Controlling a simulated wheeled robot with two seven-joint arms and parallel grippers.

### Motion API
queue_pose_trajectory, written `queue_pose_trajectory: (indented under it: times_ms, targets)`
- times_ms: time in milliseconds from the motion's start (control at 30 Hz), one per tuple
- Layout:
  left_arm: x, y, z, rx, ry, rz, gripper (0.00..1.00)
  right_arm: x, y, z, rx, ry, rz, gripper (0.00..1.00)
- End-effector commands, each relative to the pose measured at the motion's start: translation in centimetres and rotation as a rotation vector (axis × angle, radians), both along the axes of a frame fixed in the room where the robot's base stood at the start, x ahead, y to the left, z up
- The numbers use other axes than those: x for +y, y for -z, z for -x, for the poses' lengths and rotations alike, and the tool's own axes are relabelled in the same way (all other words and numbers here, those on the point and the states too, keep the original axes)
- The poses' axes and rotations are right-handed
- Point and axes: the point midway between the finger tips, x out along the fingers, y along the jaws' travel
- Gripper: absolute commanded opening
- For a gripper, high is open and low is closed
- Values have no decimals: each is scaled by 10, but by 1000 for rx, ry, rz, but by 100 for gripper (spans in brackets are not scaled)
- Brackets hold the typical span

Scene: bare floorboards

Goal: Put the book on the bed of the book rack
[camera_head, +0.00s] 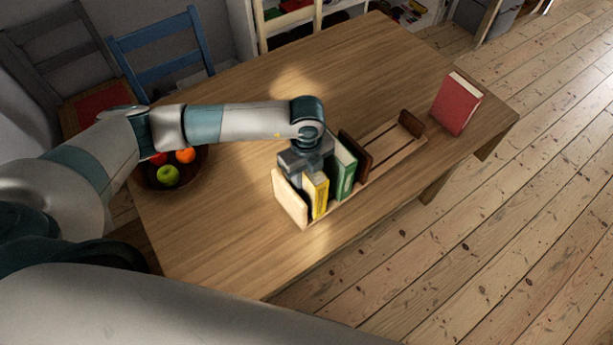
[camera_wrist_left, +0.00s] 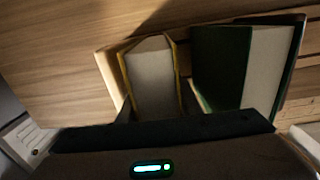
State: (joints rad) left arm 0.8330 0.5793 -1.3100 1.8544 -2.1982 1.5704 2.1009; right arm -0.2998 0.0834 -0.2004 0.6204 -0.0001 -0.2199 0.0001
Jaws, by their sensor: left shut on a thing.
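The book rack (camera_head: 392,138) is a wooden stand on the table, with a pale end panel (camera_head: 290,198) at its near left and a dark end piece (camera_head: 411,123) at its far right. A yellow book (camera_head: 319,197) stands upright at the rack's left end, beside the pale panel. My left gripper (camera_head: 309,172) is shut on the yellow book from above; its fingers sit at the book's two sides in the wrist view (camera_wrist_left: 155,108). A green book (camera_head: 343,168) stands to its right. A red book (camera_head: 456,103) stands on the table beyond the rack's right end.
A brown upright piece (camera_head: 356,155) stands just right of the green book; the rack's bed beyond it is empty. A fruit bowl (camera_head: 150,178) sits on the table near my left arm. Chairs (camera_head: 160,52) and a shelf (camera_head: 290,22) are behind.

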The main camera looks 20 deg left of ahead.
Motion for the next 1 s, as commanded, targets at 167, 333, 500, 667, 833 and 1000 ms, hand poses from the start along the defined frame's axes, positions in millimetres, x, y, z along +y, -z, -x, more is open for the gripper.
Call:
queue_pose_trajectory:
  times_ms: [167,333,500,667,833,1000]
  targets:
    - [-1,-1,-1,-2,0,1,0,0,0,0,0,0,0,39]
    - [-1,2,-1,-2,0,1,0,1,3,0,0,1,-1,39]
    - [0,3,0,0,0,0,39,5,3,0,1,3,-5,39]
    - [0,3,0,0,0,0,39,7,3,0,0,3,-6,39]
    - [0,0,0,0,0,0,39,7,0,0,0,3,-6,39]
    - [-1,-10,-1,-2,0,3,39,6,7,1,1,3,-5,39]
